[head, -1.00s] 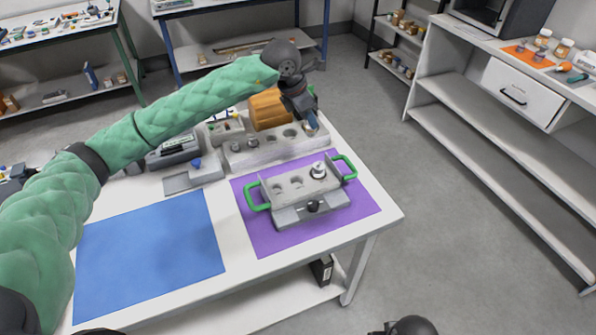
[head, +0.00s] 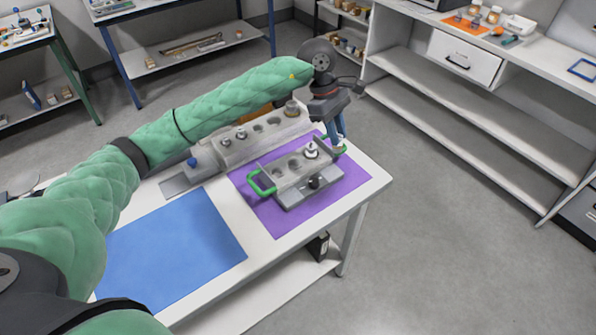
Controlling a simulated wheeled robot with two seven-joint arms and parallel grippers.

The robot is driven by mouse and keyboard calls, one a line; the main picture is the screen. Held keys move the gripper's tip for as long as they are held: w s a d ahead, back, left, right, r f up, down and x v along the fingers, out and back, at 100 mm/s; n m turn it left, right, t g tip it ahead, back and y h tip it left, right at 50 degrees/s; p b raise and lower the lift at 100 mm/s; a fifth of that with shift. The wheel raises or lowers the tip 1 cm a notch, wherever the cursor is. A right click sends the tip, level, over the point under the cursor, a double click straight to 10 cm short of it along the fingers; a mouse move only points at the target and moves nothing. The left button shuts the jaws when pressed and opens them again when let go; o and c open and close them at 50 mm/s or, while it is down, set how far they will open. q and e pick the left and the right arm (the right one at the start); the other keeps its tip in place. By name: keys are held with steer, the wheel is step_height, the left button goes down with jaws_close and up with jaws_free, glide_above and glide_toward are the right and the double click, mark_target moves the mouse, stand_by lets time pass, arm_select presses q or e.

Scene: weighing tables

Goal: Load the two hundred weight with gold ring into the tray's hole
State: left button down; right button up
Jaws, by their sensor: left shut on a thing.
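The grey tray (head: 285,188) with green handles sits on the purple mat (head: 349,195). A small metal weight (head: 311,151) stands at the tray's right end, and the holes to its left look empty. My left gripper (head: 339,142) points down by the tray's right handle, shut on a small grey weight (head: 339,150). The weight is mostly hidden by the fingers, and I cannot make out a gold ring on it. It appears to be above or beside the handle; contact is unclear. My right gripper is out of view.
Behind the tray is a long grey rack (head: 235,153) with small weights at its left, open holes, and a larger weight (head: 291,108) at its right end. A blue mat (head: 170,248) lies empty at the left. The table's right edge is close to the tray.

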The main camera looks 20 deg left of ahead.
arm_select(q)
steer(key=shift+s+a+m, duration=0.15)
steer(key=shift+m, duration=0.45)
steer(key=shift+m+g, duration=0.5)
steer(key=shift+m, duration=0.2)
steer(key=shift+a+f+y, duration=0.1)
steer(key=shift+a+y, duration=0.05)
steer(key=shift+y, duration=0.15)
steer(key=p, duration=0.6)
glide_above(292, 168)
step_height(292, 168, down, 7)
steer(key=shift+f+p, duration=1.2)
steer(key=shift+f, duration=0.75)
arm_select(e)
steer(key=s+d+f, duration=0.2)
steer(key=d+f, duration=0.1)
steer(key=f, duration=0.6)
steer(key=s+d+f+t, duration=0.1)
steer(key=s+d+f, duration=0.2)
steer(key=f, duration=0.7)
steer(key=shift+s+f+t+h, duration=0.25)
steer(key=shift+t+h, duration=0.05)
arm_select(q)
steer(key=shift+f+b, duration=0.15)
steer(key=shift+b, duration=0.15)
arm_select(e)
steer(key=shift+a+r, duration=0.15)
